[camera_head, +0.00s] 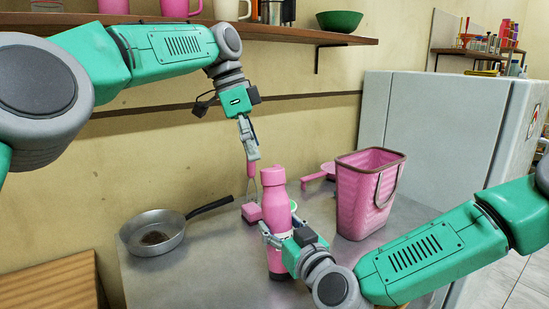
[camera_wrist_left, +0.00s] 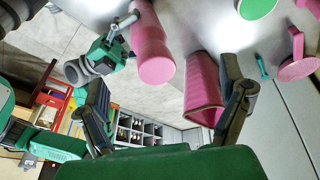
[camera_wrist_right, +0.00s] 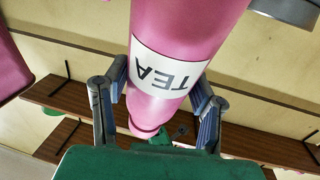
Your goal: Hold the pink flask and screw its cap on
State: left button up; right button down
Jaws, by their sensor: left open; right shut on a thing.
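The pink flask (camera_head: 277,225) stands upright on the grey table, with a white band partly hidden by my right gripper. Its label reads "TEA" in the right wrist view (camera_wrist_right: 172,72). A pink cap-like top (camera_head: 273,176) sits on the flask; whether it is screwed tight cannot be told. My right gripper (camera_head: 277,238) is shut around the flask's body, with one finger on each side. My left gripper (camera_head: 251,155) is open and points down, above and slightly left of the flask top. In the left wrist view, the flask (camera_wrist_left: 151,45) lies beyond the spread, empty fingers.
A frying pan (camera_head: 153,232) stands at left and a pink basket (camera_head: 362,205) at right. A shelf (camera_head: 300,35) runs above; the table's front left is clear.

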jog(key=shift+d+f, duration=0.15)
jog(key=shift+d, duration=0.9)
jog(key=shift+a, duration=0.65)
jog(key=c, duration=1)
grip_release()
jog(key=shift+c, duration=0.2)
jog(key=o, duration=0.5)
jog(key=shift+d, duration=0.3)
jog(key=shift+s+d, duration=0.1)
jog(key=shift+d, duration=0.05)
pick_arm(q)
jog(key=w+a, duration=0.1)
jog(key=a, duration=0.6)
jog(key=shift+w+a, duration=0.2)
jog(key=shift+a, duration=0.15)
pick_arm(e)
jog(key=v, duration=1.1)
jog(key=shift+s+d, duration=0.25)
jog(key=shift+s, duration=0.05)
